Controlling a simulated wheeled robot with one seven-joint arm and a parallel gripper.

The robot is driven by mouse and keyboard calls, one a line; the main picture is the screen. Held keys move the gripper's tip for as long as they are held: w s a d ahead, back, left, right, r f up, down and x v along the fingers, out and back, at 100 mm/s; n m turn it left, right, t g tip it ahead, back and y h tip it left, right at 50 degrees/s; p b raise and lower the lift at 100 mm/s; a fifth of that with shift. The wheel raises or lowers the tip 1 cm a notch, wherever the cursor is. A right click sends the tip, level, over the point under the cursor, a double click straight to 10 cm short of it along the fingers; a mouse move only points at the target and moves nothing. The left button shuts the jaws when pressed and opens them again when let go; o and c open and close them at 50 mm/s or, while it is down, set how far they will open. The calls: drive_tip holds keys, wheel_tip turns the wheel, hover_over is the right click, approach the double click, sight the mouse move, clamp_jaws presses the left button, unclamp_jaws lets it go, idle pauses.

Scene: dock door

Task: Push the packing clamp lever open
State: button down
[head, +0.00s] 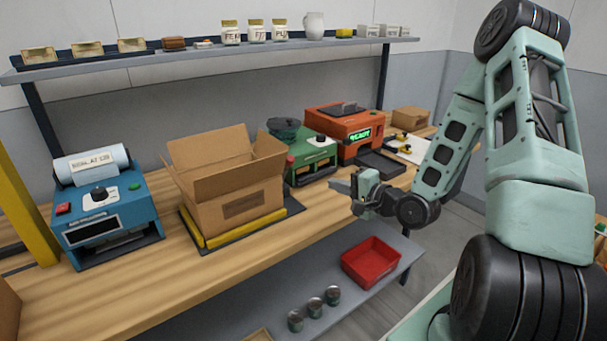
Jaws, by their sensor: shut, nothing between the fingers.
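A packing station with a yellow-edged base (222,236) holds an open cardboard box (240,206) on the wooden bench. A small upright red-tipped part (290,161) shows just right of the box, in front of the green machine; I cannot tell for sure whether it is the clamp lever. My gripper (334,184) is shut and empty, above the front edge of the bench. It points left toward the box and is apart from it and from the red-tipped part. The far side of the box's base is hidden.
A blue label machine (104,217) stands left of the box. A green machine (312,156) and an orange machine (345,131) with a dark tray (381,163) stand right. A red bin (371,262) and several cans are on the lower shelf. The bench front before the box is clear.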

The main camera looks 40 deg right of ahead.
drive_tip(key=p, duration=0.5)
approach(285, 171)
drive_tip(key=w, duration=0.1)
drive_tip(key=w+r, duration=0.2)
drive_tip(key=shift+a+r, duration=0.1)
drive_tip(key=shift+a, duration=0.2)
drive_tip(key=shift+w+r, duration=0.1)
